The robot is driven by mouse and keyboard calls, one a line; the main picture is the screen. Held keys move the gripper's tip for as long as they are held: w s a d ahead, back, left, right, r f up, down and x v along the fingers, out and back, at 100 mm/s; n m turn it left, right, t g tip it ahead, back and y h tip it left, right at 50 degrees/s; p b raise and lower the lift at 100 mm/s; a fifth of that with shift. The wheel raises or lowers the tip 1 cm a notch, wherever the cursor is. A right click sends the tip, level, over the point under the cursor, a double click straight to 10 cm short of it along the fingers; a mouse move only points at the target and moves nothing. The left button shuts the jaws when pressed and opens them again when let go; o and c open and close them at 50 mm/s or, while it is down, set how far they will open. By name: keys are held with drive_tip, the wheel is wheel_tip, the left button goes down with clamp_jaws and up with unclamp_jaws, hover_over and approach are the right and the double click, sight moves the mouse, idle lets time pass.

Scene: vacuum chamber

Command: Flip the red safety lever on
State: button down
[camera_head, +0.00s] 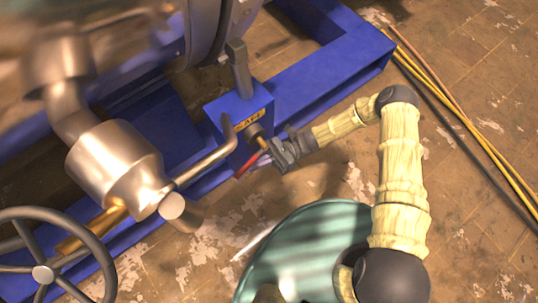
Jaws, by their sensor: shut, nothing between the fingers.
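The red safety lever (249,165) is a short red bar at the front of a blue box (236,112) with a yellow label. It slants down to the left from a dark metal shaft. My gripper (268,160) is shut and empty, right beside the lever on its right side. The fingertips are small and partly hidden against the lever, so I cannot tell whether they touch it.
A bent metal pipe (205,163) passes just left of the lever. A metal cylinder (113,165) and a handwheel (43,272) stand further left. The blue frame (335,62) runs behind. Yellow cables (465,118) lie on open floor at right.

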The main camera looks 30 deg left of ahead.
drive_tip(key=s+g+y+b, duration=0.1)
drive_tip(key=s+r+g+y+b, duration=0.1)
drive_tip(key=g, duration=0.1)
drive_tip(key=shift+a+r+m, duration=0.1)
drive_tip(key=shift+a+m, duration=0.3)
drive_tip(key=shift+s+a+r+m+g+y+b, duration=0.2)
drive_tip(key=shift+s+r+m+g+y+b, duration=0.2)
drive_tip(key=shift+r+g+y+b, duration=0.4)
drive_tip(key=shift+s+a+r+m+g+y, duration=0.15)
drive_tip(key=shift+r+m+g+y, duration=0.2)
drive_tip(key=shift+y, duration=0.35)
drive_tip(key=shift+r, duration=0.1)
drive_tip(key=shift+f+b, duration=0.4)
drive_tip(key=shift+f, duration=0.05)
wheel_tip(320, 180, down, 5)
drive_tip(key=d+b, duration=0.1)
drive_tip(key=b, duration=0.9)
approach(247, 169)
drive_tip(key=f, duration=0.1)
drive_tip(key=d+f, duration=0.1)
drive_tip(key=shift+f, duration=0.4)
